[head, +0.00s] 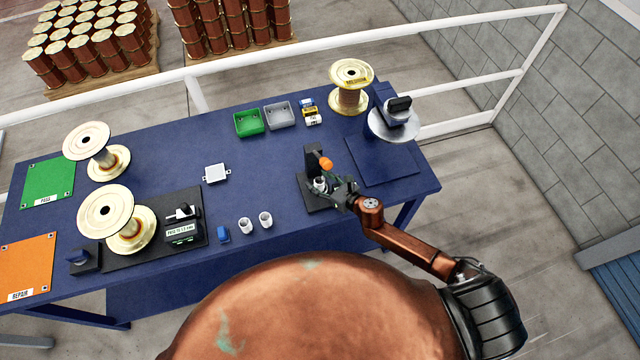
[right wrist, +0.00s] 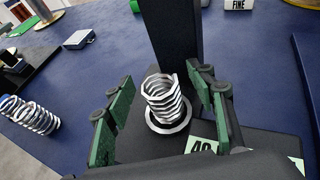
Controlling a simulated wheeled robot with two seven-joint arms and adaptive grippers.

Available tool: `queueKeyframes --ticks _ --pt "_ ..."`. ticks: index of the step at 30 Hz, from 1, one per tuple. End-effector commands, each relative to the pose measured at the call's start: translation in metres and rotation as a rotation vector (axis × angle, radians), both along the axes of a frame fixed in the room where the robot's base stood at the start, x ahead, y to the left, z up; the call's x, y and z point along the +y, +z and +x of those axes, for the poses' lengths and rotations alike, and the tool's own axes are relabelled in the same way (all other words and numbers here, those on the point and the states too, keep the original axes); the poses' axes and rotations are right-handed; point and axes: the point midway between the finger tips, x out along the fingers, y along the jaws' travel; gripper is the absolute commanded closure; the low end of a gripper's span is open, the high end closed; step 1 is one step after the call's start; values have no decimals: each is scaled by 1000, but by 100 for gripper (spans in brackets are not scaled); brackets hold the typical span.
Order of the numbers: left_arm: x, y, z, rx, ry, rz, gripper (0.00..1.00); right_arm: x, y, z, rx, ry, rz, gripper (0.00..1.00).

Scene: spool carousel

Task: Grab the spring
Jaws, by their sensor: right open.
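In the head view the spring (head: 320,184) is small and partly hidden by my gripper. The black stand (head: 312,158) has an upright post and an orange knob (head: 326,163). My right gripper (right wrist: 165,112) is open, with one green-padded finger on each side of the spring and a visible gap to it. In the head view my right gripper (head: 335,190) is at the stand. My left gripper is not in view.
Two more springs (head: 245,225) (head: 265,219) are on the blue table (head: 270,180) left of the stand. Large spools (head: 108,210) (head: 351,85) stand at the left and back. A green bin (head: 249,122) and a grey bin (head: 280,116) are behind. A white railing runs beyond the table.

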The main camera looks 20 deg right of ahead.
Motion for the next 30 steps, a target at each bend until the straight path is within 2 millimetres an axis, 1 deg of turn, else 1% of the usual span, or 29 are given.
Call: queueKeyframes --ticks 2,21,22,23,30 --pt "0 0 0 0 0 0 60 0 0 0 0 0 0 51" --pt "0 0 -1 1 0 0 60 0 0 0 0 0 1 95" --pt "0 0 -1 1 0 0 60 0 1 0 0 0 1 96" --pt "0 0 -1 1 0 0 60 0 1 0 0 0 1 99" --pt "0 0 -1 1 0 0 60 0 2 0 -1 0 0 100"
